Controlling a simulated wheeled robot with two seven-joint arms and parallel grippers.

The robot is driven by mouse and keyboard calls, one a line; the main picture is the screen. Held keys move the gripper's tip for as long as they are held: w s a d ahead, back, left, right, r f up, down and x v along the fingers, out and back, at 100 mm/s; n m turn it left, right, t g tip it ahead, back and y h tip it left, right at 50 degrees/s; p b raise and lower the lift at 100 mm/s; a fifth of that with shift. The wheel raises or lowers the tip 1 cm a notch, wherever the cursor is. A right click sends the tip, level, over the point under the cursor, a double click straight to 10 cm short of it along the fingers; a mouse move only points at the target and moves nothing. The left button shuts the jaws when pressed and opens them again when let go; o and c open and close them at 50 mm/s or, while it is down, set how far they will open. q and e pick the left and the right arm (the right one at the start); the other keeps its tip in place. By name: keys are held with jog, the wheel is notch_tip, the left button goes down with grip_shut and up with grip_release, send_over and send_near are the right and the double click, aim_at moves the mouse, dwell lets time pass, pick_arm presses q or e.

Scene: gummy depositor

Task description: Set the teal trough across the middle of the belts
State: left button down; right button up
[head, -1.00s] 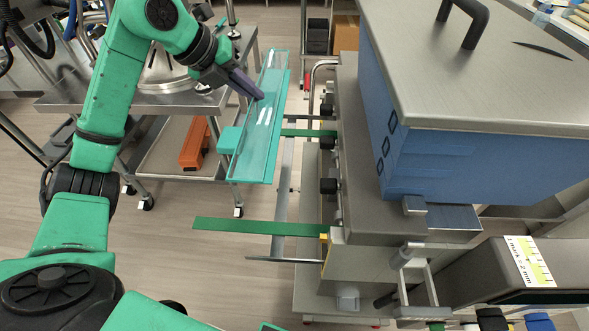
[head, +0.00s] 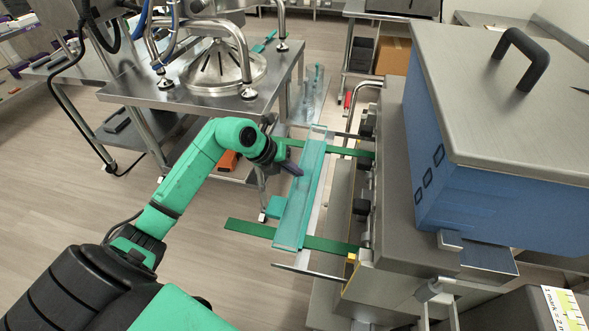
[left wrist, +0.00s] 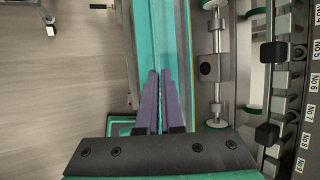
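The teal trough (head: 304,195), long and partly see-through, lies lengthwise over both green belts in the head view: the far belt (head: 345,151) and the near belt (head: 330,245). The belts stick out from the machine on both sides of it. I cannot tell whether it rests on them or hangs just above. My left gripper (head: 293,169) has purple fingers at the trough's left side. In the left wrist view the fingers (left wrist: 160,100) are close together around the trough's long wall, with the trough (left wrist: 180,40) running away ahead. My right gripper is not in view.
The blue and steel depositor (head: 480,170) stands right of the trough, with black knobs along its side. A steel table (head: 190,95) with a round dish stands at the back left. An orange object (head: 228,160) is below it.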

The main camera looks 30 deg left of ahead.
pick_arm(q)
jog(key=c, duration=1.1)
grip_release()
jog(key=shift+o, duration=0.2)
